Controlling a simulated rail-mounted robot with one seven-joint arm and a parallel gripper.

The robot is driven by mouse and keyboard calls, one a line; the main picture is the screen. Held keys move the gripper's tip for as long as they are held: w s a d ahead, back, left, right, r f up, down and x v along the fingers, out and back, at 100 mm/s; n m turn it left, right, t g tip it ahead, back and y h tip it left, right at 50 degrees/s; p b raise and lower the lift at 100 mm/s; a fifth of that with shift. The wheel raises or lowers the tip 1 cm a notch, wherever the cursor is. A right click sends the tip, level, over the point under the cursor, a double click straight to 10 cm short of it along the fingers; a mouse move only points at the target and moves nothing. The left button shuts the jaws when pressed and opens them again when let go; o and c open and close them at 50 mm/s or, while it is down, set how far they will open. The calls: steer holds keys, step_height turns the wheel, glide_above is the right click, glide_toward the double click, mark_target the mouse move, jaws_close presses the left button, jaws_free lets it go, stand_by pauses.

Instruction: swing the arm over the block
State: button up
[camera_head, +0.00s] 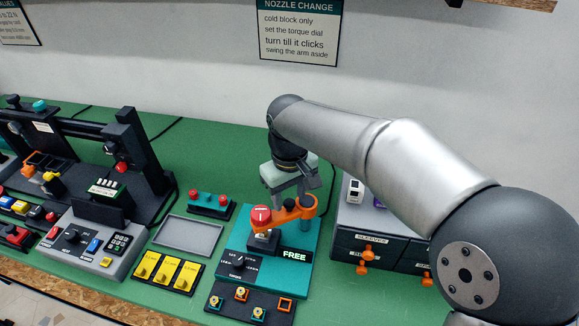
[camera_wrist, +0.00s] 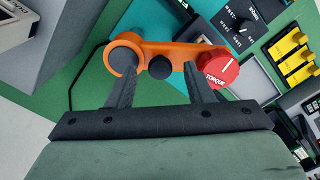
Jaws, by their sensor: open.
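The orange swing arm (camera_head: 283,214) is mounted on a post on the teal station (camera_head: 236,287). It carries a red dial marked TORQUE (camera_wrist: 215,70) at its free end. In the head view the dial (camera_head: 260,215) appears above a small dark block (camera_head: 264,241), partly covering it. In the wrist view the orange arm (camera_wrist: 185,51) runs from its round pivot (camera_wrist: 123,61) to the dial, with a black knob (camera_wrist: 160,67) between. My gripper (camera_wrist: 159,68) is open, its fingers on either side of that knob. Contact cannot be told. In the head view my gripper (camera_head: 303,188) is above the arm.
A FREE label (camera_head: 295,255) and a selector dial (camera_head: 238,262) are on the station. Grey drawers (camera_head: 366,241) with orange knobs stand right. Yellow switches (camera_head: 165,271), an empty grey tray (camera_head: 188,235) and a black machine (camera_head: 90,150) are left. Small nozzle slots (camera_head: 250,304) lie in front.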

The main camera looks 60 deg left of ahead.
mark_target(290, 202)
step_height(290, 202, up, 16)
steer(key=shift+r, duration=0.2)
steer(key=shift+w, duration=0.1)
stand_by(0.5)
steer(key=w+d+f+m+t, duration=0.15)
steer(key=w+d+m, duration=0.25)
steer(key=w+d, duration=0.8)
steer(key=w+d+f+m+g, duration=0.15)
steer(key=w+d+m, duration=0.45)
steer(key=d, duration=1)
steer(key=w+d+f+m, duration=0.1)
steer(key=d+f, duration=0.1)
steer(key=d, duration=0.4)
steer(key=w+d+f+m, duration=0.1)
steer(key=w+d+f, duration=0.1)
steer(key=d, duration=0.4)
steer(key=s+d+f+m, duration=0.3)
steer(key=s+d+f, duration=0.1)
steer(key=d, duration=0.4)
steer(key=s+d+f+m, duration=0.4)
steer(key=s+d, duration=0.2)
steer(key=d, duration=0.3)
steer(key=shift+s+d+t, duration=0.2)
steer(key=shift+d+t, duration=0.05)
steer(key=shift+t, duration=0.05)
